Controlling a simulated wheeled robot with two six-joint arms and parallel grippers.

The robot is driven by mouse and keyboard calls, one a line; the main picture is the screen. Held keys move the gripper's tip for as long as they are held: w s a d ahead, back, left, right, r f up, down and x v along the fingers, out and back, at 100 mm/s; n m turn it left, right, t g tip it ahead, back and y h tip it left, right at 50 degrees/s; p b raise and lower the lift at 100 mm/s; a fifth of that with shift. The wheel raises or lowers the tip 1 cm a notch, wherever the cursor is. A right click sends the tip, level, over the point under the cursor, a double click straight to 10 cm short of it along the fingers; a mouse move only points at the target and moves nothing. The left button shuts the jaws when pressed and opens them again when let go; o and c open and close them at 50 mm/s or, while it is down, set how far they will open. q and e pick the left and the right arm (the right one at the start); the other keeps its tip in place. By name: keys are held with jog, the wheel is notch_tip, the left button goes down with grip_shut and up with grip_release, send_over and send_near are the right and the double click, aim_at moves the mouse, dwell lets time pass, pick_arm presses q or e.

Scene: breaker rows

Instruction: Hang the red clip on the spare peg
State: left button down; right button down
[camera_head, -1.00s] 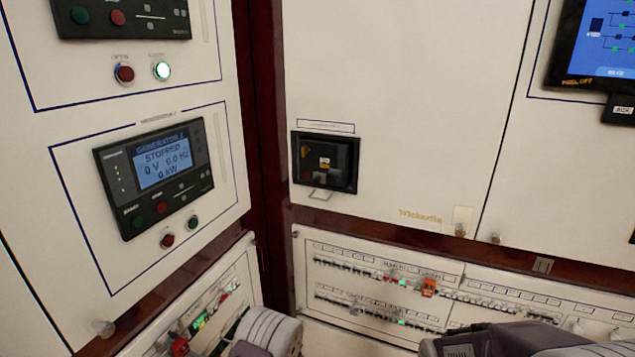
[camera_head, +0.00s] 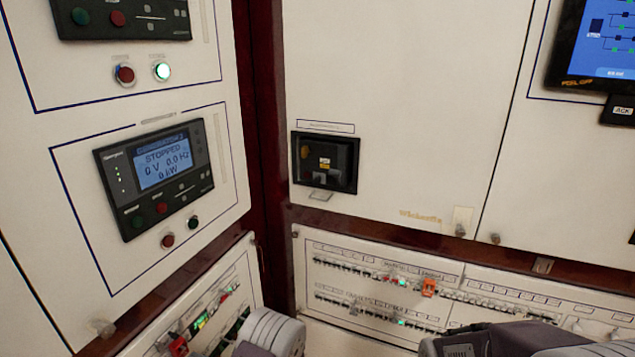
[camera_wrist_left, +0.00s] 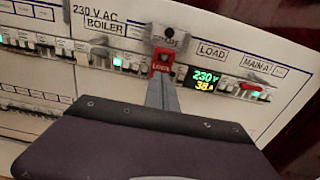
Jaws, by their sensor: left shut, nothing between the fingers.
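The red clip (camera_wrist_left: 162,62), with pale lettering, is at the upper middle of the left wrist view. It hangs just below a grey plate (camera_wrist_left: 170,38) whose lettering looks like "SPARE"; the peg itself is hidden behind them. In the head view the red clip (camera_head: 179,346) is small, low on the left breaker panel. My left gripper (camera_wrist_left: 161,84) is shut and empty, its fingertips just below the clip; I cannot tell whether they touch it. My right gripper is out of view; only part of my right arm shows.
The left panel's breaker row (camera_wrist_left: 105,58) has a lit display (camera_wrist_left: 206,79) beside the clip and a red-marked breaker (camera_wrist_left: 252,87) farther right. In the head view an orange clip (camera_head: 428,288) is on the other breaker panel (camera_head: 375,265). A generator controller (camera_head: 155,175) is above the left row.

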pick_arm(q)
jog(key=v, duration=1.3)
dwell(0.6)
